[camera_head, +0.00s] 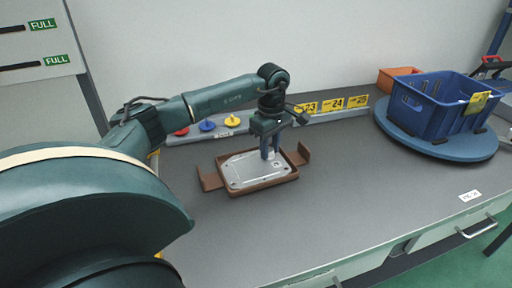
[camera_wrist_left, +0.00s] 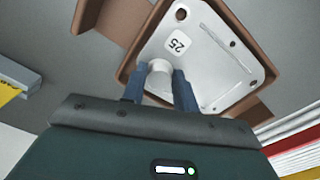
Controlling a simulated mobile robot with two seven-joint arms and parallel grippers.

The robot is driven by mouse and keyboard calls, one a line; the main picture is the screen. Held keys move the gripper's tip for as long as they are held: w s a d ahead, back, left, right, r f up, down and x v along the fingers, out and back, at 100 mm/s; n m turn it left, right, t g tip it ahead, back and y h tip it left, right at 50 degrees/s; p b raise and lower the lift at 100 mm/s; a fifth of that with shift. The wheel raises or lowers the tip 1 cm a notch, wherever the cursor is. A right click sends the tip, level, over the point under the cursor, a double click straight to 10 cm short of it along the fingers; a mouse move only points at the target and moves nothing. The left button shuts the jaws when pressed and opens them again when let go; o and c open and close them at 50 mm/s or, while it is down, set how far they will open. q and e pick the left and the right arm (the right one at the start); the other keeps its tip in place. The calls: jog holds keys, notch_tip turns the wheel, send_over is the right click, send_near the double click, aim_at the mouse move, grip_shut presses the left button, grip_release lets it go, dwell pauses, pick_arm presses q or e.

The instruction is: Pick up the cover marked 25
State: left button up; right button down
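The cover marked 25 (camera_head: 243,170) is a light grey metal plate with holes, lying in a brown tray-like holder (camera_head: 263,184). In the left wrist view the cover (camera_wrist_left: 208,62) shows its white 25 label and a pale round knob (camera_wrist_left: 160,78). My left gripper (camera_head: 270,155) points down over the cover's right part. In the left wrist view its two blue fingers (camera_wrist_left: 160,88) stand on either side of the knob, which fills the gap between them. The fingers hide part of the knob and cover. My right gripper is not in view.
A blue crate (camera_head: 418,108) stands on a round blue turntable (camera_head: 455,148) at the right, with an orange bin (camera_head: 398,75) behind. Yellow number cards (camera_head: 335,104) and red, blue and yellow knobbed pieces (camera_head: 207,125) line the back. The grey bench (camera_head: 350,185) is clear in front.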

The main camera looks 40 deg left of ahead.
pick_arm(q)
grip_shut()
jog(key=shift+r, duration=0.1)
